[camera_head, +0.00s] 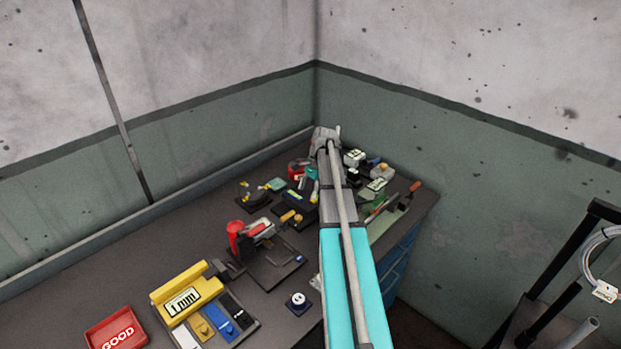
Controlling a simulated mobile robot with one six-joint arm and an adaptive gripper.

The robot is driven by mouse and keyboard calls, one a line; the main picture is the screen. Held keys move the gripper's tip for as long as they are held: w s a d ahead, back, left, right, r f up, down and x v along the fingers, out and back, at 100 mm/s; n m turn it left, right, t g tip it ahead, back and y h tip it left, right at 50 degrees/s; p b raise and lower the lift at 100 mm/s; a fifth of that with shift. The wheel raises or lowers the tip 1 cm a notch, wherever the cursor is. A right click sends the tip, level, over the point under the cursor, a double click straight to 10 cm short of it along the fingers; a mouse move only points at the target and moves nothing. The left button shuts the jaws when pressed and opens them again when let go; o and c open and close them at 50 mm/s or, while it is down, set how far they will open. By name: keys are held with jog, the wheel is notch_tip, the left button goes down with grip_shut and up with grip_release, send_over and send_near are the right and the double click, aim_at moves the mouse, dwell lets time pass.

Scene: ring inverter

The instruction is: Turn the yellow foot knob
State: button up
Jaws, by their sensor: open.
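My arm (347,270), teal and grey, reaches from the bottom edge over the bench towards the corner. Its far end (326,138) covers part of the bench. My gripper cannot be made out; the arm hides that place. I cannot tell which yellow part is the foot knob. A small yellow part (384,167) tops a pale device right of the arm. Another yellow piece (289,215) lies on a dark fixture left of the arm. A dark device with yellow bits (245,187) stands further left.
The dark bench (90,275) sits in a wall corner. A black frame (560,265) stands at right.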

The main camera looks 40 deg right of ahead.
jog(key=shift+p+v, duration=0.85)
jog(key=shift+v, duration=0.45)
